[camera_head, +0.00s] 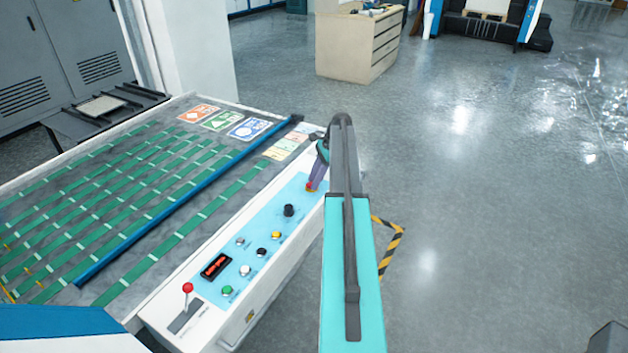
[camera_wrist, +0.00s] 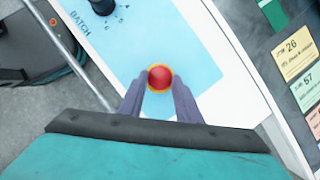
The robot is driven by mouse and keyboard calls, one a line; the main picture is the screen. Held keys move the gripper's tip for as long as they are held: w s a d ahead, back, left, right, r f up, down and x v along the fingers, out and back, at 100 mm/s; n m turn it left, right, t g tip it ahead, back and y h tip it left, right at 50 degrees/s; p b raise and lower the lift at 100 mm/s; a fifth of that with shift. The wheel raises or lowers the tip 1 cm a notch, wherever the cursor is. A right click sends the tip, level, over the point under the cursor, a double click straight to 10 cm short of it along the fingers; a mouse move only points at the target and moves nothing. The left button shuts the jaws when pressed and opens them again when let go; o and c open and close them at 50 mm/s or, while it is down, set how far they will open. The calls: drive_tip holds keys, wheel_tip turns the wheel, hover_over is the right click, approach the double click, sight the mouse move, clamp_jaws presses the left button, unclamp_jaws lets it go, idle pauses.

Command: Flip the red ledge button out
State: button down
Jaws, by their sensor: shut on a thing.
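The red ledge button (camera_wrist: 160,77), round with a yellow-orange ring, sits on the light blue control panel (camera_head: 222,247). In the head view only a small part of the button (camera_head: 309,188) shows at the panel's far end, below my fingertips. My gripper (camera_wrist: 160,86) reaches down to it with one grey-purple finger on each side, shut on the button. In the head view my gripper (camera_head: 313,182) comes down from the upper right. The fingers hide the button's near edge, so I cannot tell how far it stands out.
A black knob (camera_head: 288,210), a yellow button (camera_head: 276,236), a green button (camera_head: 227,290), a red digital display (camera_head: 215,266) and a red-topped lever (camera_head: 187,288) share the ledge. A striped green-and-grey bed (camera_head: 130,190) lies left. The floor to the right is largely clear.

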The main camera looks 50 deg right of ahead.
drive_tip(key=shift+r, duration=0.7)
drive_tip(key=c, duration=1.3)
unclamp_jaws()
drive_tip(key=shift+s, duration=0.1)
drive_tip(key=shift+r, duration=0.1)
drive_tip(key=shift+b+v, duration=2.1)
drive_tip(key=shift+v, duration=4.65)
